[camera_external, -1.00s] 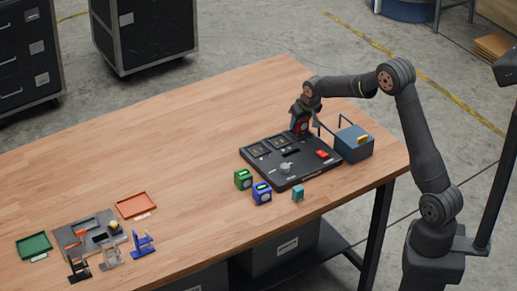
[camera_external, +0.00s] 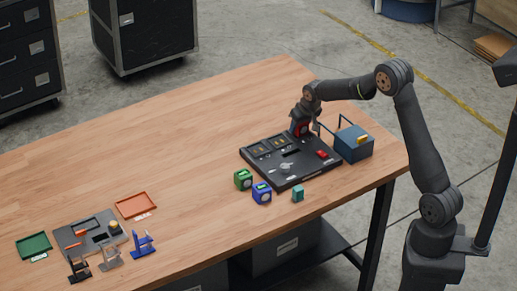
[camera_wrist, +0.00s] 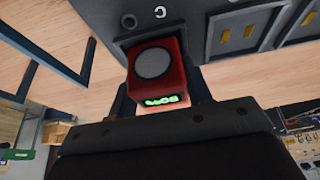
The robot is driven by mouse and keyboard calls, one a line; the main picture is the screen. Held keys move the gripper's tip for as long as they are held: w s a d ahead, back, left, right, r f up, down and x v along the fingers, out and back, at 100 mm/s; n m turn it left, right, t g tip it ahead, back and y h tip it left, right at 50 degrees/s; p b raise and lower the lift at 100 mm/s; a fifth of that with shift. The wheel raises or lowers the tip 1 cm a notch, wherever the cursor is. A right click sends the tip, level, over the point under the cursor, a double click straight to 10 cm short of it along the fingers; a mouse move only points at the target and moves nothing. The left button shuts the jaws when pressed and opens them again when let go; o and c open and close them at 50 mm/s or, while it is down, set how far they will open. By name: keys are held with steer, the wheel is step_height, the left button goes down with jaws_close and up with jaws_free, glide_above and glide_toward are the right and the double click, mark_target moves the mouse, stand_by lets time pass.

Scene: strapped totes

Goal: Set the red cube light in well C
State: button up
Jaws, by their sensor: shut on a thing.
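The red cube light (camera_external: 302,129) is between the fingers of my gripper (camera_external: 304,120) at the far corner of the black board (camera_external: 318,171). In the wrist view the red cube light (camera_wrist: 168,92) shows a round grey face and a green lit display, with the fingers of my gripper (camera_wrist: 158,98) shut on its sides.
Two empty wells with gold contacts (camera_external: 258,150) (camera_external: 279,142) lie beside it. The board also has a grey knob (camera_external: 285,167) and a red switch (camera_external: 322,154). A blue-grey box (camera_external: 354,146) with a handle stands close right. Green (camera_external: 243,179) and blue (camera_external: 262,193) cubes stand in front.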

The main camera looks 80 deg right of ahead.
stand_by(0.3)
steer(key=o, duration=1.1)
steer(key=shift+f, duration=0.1)
steer(key=c, duration=0.3)
steer(key=o, duration=0.3)
steer(key=shift+r, duration=4.55)
steer(key=shift+f, duration=3.95)
